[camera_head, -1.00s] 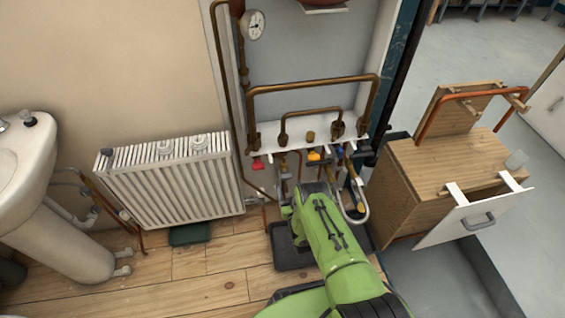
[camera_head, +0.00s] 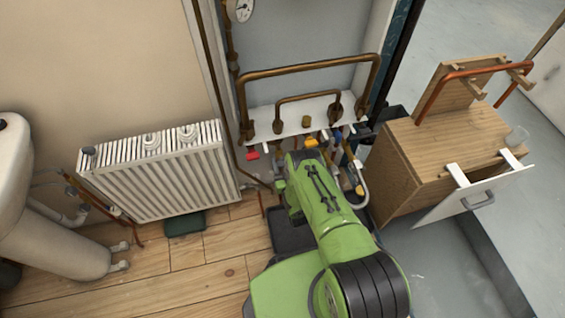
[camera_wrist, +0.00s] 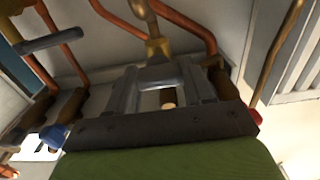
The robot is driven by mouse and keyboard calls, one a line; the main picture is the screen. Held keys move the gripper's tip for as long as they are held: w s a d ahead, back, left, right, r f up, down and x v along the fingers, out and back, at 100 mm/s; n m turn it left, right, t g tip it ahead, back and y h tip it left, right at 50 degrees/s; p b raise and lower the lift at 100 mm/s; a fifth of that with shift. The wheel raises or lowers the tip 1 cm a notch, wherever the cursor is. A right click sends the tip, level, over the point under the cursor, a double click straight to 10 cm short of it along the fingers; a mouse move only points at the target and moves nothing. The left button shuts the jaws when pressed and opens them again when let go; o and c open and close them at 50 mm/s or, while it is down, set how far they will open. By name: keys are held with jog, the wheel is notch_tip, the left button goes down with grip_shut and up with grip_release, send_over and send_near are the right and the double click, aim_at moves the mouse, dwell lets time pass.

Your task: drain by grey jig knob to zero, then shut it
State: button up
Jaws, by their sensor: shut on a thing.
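My gripper (camera_wrist: 166,84) shows in the wrist view with its two dark fingers on either side of a grey piece (camera_wrist: 158,76), which looks like the grey jig knob. The fingers are shut on it. A brass valve fitting (camera_wrist: 154,47) stands just beyond the fingertips. In the head view my green arm hides the gripper and the knob, under the white pipe shelf. The round pressure gauge (camera_head: 240,9) is cut by the top edge, and its reading cannot be made out.
A red handle (camera_head: 252,156) and a yellow handle (camera_head: 311,142) sit under the shelf (camera_head: 290,119). Copper pipes (camera_head: 308,67) loop above it. A radiator (camera_head: 160,175) stands left, a wooden cabinet (camera_head: 400,178) right. A blue knob (camera_wrist: 54,136) is near the gripper.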

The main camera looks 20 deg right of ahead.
jog(key=shift+n, duration=0.4)
jog(key=shift+c, duration=0.4)
jog(key=n+p, duration=0.1)
jog(key=n, duration=0.3)
jog(key=shift+a, duration=0.2)
jog(key=n+p, duration=0.1)
jog(key=n, duration=0.3)
jog(key=shift+a+f+n, duration=0.1)
jog(key=shift+n, duration=0.2)
jog(key=n+p, duration=0.1)
jog(key=n, duration=0.3)
jog(key=shift+a+f, duration=0.1)
jog(key=shift+f+n+p, duration=0.15)
jog(key=shift+n+p, duration=0.4)
jog(key=shift+n, duration=1.65)
jog(key=o, duration=1)
jog(key=shift+c, duration=0.2)
jog(key=shift+f, duration=0.1)
